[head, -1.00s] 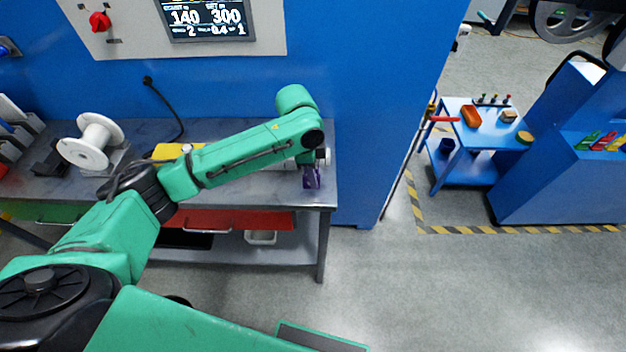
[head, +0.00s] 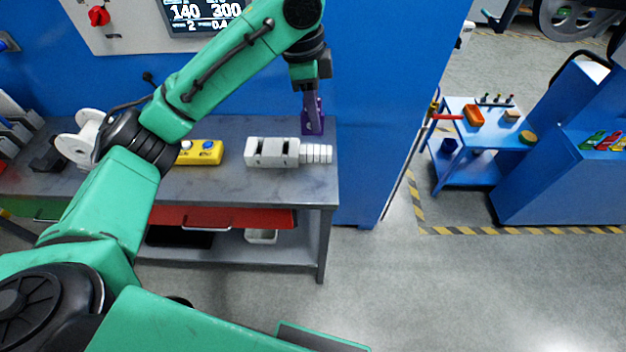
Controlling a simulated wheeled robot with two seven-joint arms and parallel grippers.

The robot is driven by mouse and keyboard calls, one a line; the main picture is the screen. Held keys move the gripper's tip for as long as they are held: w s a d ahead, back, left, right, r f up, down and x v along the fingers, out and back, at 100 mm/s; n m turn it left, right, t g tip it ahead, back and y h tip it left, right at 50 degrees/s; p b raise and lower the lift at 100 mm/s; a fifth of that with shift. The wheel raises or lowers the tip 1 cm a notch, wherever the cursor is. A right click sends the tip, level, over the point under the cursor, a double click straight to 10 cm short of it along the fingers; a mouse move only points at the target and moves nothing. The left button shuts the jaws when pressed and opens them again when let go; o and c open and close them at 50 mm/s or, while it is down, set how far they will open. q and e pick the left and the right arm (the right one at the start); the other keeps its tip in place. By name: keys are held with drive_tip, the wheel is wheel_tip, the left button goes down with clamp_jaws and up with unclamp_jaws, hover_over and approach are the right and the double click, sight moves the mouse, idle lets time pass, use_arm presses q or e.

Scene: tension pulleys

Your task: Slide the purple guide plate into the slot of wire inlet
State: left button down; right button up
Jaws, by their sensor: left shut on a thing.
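My left gripper (head: 311,88) points down over the right back part of the grey bench. It is shut on the purple guide plate (head: 313,121), which hangs below the fingers. I cannot tell whether the plate touches the bench. My right gripper is not in view.
A yellow control box (head: 201,153) with buttons stands left of the grey unit. A white spool (head: 78,148) is partly hidden by my left arm. The blue panel (head: 375,110) rises behind the bench (head: 225,185). Open floor lies to the right.

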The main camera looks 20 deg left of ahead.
use_arm(q)
wheel_tip(320, 180, down, 17)
drive_tip(key=shift+s+f+p, duration=0.1)
drive_tip(key=shift+p, duration=0.7)
wheel_tip(320, 180, down, 2)
drive_tip(key=shift+f+p, duration=0.1)
drive_tip(key=shift+p, duration=0.85)
drive_tip(key=shift+f, duration=0.25)
drive_tip(key=c, duration=0.8)
unclamp_jaws()
